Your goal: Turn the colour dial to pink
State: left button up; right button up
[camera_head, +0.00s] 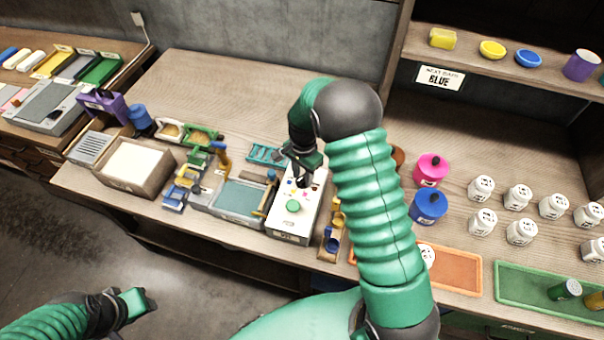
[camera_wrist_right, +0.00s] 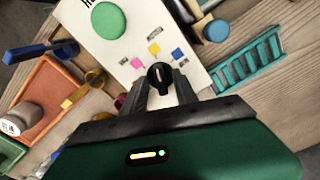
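The colour dial (camera_wrist_right: 160,76) is a black knob with a pale pointer mark on a white panel box (camera_head: 286,223). Pink (camera_wrist_right: 138,63), yellow (camera_wrist_right: 154,48) and blue (camera_wrist_right: 177,54) squares lie around it. The pointer mark seems to face roughly toward the yellow square. My right gripper (camera_wrist_right: 161,82) has a finger on each side of the dial, very close to it; whether they touch it cannot be seen. In the head view my right gripper (camera_head: 304,170) is over the panel's far end. My left gripper (camera_head: 133,303) is low at the left, away from the bench.
A large green button (camera_head: 293,206) is on the panel's near end. Pink (camera_head: 432,168) and blue (camera_head: 428,206) pots stand to the right. A sign (camera_head: 439,78) reads BLUE.

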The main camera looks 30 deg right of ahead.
jog(key=shift+d+f, duration=0.1)
jog(key=shift+d, duration=0.2)
jog(key=shift+c, duration=0.4)
jog(key=shift+a, duration=0.1)
jog(key=shift+c, duration=1.3)
jog(key=shift+a, duration=0.45)
grip_shut()
pick_arm(q)
jog(key=shift+d, duration=0.15)
pick_arm(e)
jog(key=shift+d, duration=0.2)
pick_arm(q)
jog(key=shift+r, duration=0.1)
pick_arm(e)
jog(key=shift+n, duration=0.4)
jog(key=n, duration=0.3)
jog(key=shift+r+n+p, duration=0.2)
jog(key=shift+n+p, duration=0.1)
jog(key=shift+p, duration=0.1)
pick_arm(q)
jog(key=shift+r+p, duration=0.4)
jog(key=shift+r, duration=0.25)
pick_arm(e)
jog(key=n, duration=0.5)
jog(key=shift+n, duration=0.4)
